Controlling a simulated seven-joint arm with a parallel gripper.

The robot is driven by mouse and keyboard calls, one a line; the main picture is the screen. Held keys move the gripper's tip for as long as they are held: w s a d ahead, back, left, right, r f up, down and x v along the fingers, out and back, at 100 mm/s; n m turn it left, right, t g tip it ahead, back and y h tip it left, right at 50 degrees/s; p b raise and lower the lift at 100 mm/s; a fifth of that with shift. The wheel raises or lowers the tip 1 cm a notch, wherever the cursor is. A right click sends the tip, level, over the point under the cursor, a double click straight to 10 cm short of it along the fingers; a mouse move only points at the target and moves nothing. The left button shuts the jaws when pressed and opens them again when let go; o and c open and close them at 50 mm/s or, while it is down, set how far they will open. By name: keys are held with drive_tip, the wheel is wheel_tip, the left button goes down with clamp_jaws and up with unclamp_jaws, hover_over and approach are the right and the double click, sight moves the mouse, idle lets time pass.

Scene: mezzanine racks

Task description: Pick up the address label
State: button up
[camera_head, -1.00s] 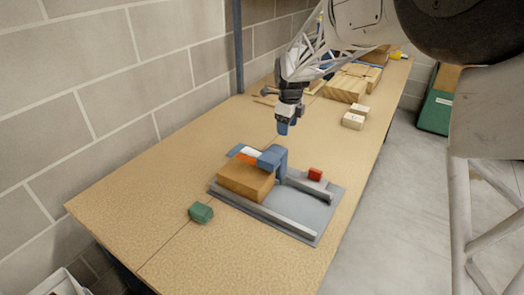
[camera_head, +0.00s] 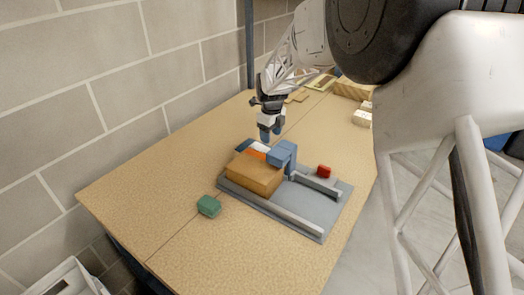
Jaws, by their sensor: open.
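A small flat white and orange piece (camera_head: 257,150), which looks like the address label, lies at the back of the brown box (camera_head: 253,174). It is partly hidden, and I cannot tell whether it rests on the box or just behind it. A flat blue piece (camera_head: 243,145) shows at its left end. My gripper (camera_head: 270,134) points down with blue fingertips, close above and behind the label. It is open and seems to hold nothing.
The box sits on a grey plate (camera_head: 318,219) with raised rails. A blue overhanging block (camera_head: 283,153) stands right beside the label. The table's near left is clear.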

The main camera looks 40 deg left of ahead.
sight(261, 148)
drive_tip(key=shift+f, duration=0.9)
drive_tip(key=shift+d+f, duration=0.1)
drive_tip(key=shift+f, duration=2.55)
drive_tip(key=c, duration=0.8)
